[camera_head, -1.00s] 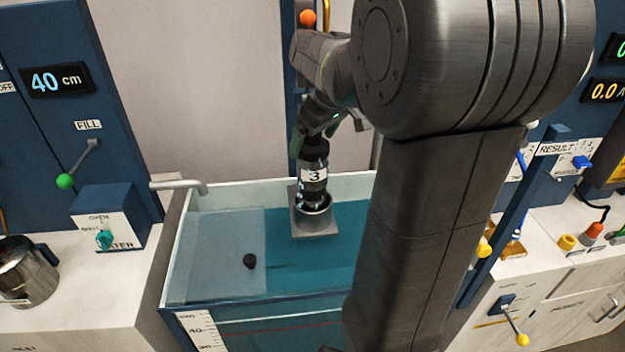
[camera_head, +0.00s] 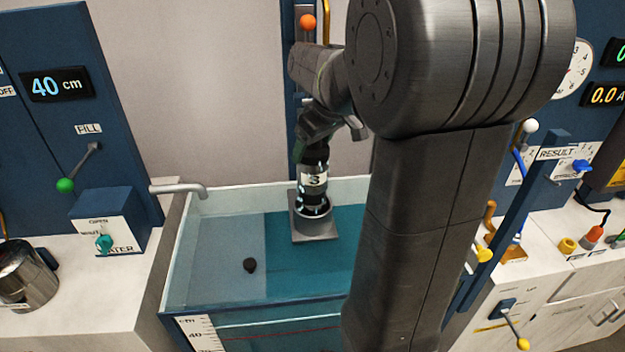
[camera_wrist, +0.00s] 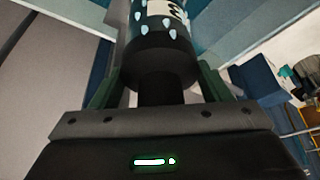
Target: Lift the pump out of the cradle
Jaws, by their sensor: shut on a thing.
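The pump (camera_head: 313,178) is a dark, upright cylinder with a white number label, standing over the tank in the head view. Its lower end is at the round ring of the grey cradle (camera_head: 326,235); I cannot tell how much still sits inside. My gripper (camera_head: 316,137) is above it, shut on the narrow neck at its top. In the wrist view, the pump (camera_wrist: 160,65) points away from my gripper (camera_wrist: 160,93), with pale drops on its side. The cradle is not clear in the wrist view.
The cradle stands in a water tank (camera_head: 175,300) with glassy walls. A tap (camera_head: 180,189) reaches over the left wall. A metal jug (camera_head: 25,277) stands on the left counter. My arm hides the tank's right side.

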